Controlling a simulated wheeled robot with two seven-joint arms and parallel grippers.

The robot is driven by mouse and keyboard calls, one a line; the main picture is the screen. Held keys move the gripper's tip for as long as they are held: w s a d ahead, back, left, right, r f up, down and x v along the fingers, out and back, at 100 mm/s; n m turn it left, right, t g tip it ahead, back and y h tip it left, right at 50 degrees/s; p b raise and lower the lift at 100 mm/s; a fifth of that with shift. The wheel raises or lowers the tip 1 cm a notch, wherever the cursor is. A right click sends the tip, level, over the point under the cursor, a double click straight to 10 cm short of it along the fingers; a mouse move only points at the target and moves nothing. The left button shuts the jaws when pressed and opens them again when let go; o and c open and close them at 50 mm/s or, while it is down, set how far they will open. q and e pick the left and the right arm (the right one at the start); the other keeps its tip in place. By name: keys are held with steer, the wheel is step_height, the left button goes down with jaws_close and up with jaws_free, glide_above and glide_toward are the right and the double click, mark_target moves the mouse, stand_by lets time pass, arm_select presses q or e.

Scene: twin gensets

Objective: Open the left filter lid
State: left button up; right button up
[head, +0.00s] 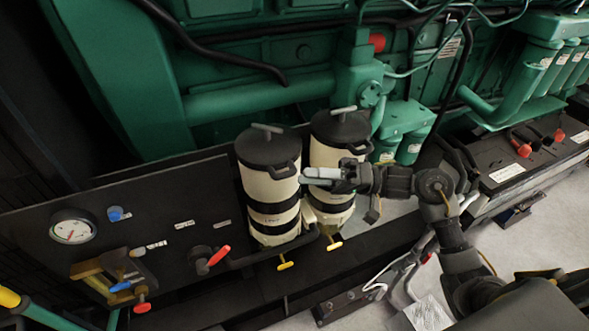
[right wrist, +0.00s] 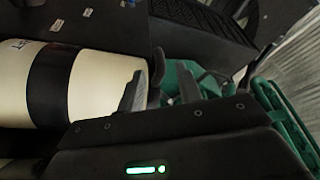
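The left filter is a cream canister (head: 270,190) with black bands. Its black lid (head: 262,150) sits on top, closed, with a grey T-bar across it and a black loop handle on its right front side. The right filter (head: 331,155) stands beside it with a similar closed lid (head: 340,127). My right gripper (head: 306,176) is in front of the right filter, its fingers pointing left toward the left lid's handle. In the right wrist view the fingers (right wrist: 160,88) are apart, with a black curved part (right wrist: 157,66) seen beyond the gap; contact cannot be told. My left gripper is out of view.
A black panel with a gauge (head: 72,227), valves and a red-handled lever (head: 219,256) is at left. Yellow drain handles (head: 286,265) sit below the filters. Green engine pipework (head: 262,96) is close behind. A black battery (head: 520,155) stands at right.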

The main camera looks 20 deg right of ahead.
mark_target(295, 173)
steer(key=shift+p+x, duration=0.4)
steer(key=shift+x, duration=1.7)
jaws_close()
